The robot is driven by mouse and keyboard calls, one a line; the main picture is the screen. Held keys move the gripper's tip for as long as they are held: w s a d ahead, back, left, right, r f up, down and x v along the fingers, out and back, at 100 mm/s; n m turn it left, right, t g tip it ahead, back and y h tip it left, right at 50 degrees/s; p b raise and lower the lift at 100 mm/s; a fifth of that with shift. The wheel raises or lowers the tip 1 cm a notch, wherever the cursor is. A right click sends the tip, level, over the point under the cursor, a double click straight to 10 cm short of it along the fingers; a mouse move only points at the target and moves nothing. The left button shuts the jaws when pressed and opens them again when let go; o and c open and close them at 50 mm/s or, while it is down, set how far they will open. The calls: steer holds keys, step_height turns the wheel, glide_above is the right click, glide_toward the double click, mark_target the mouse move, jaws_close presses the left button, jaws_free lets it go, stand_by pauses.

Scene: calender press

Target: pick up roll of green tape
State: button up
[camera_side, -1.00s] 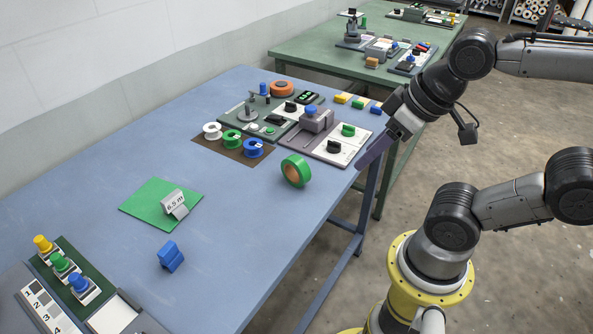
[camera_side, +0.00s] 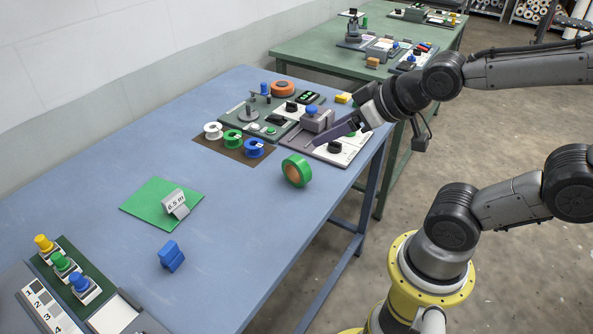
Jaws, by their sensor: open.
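The roll of green tape (camera_side: 297,171) stands on its edge on the blue table, near the right side, with its tan core facing the camera. My gripper (camera_side: 318,143) is above the grey and white control panel, just behind and to the right of the tape roll in the picture. It is open and empty, and it is apart from the tape. Its fingers point left and down; seen from the side, one finger largely hides the other.
White, green and blue spools (camera_side: 233,138) stand on a brown mat behind the tape. Control panels (camera_side: 268,121) with knobs lie farther back. A green sheet (camera_side: 150,203) with a "6.5 m" sign (camera_side: 175,204) and a blue block (camera_side: 171,257) are nearer. Bare table surrounds the tape's front and left.

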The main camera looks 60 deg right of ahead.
step_height(320, 180, down, 4)
steer(key=w+d+r, duration=0.1)
steer(key=w+d, duration=0.1)
steer(key=w, duration=0.1)
steer(key=m+h, duration=0.1)
steer(key=m, duration=0.1)
glide_toward(302, 163)
steer(key=shift+g, duration=0.3)
steer(key=x, duration=0.7)
steer(key=shift+w+d+r, duration=0.1)
steer(key=shift+w+d, duration=0.05)
steer(key=shift+d, duration=0.2)
steer(key=shift+a+x, duration=0.2)
steer(key=shift+x, duration=0.75)
steer(key=shift+a+x, duration=0.15)
steer(key=shift+x, duration=1.6)
steer(key=shift+w+r, duration=0.1)
steer(key=shift+r, duration=0.05)
jaws_close()
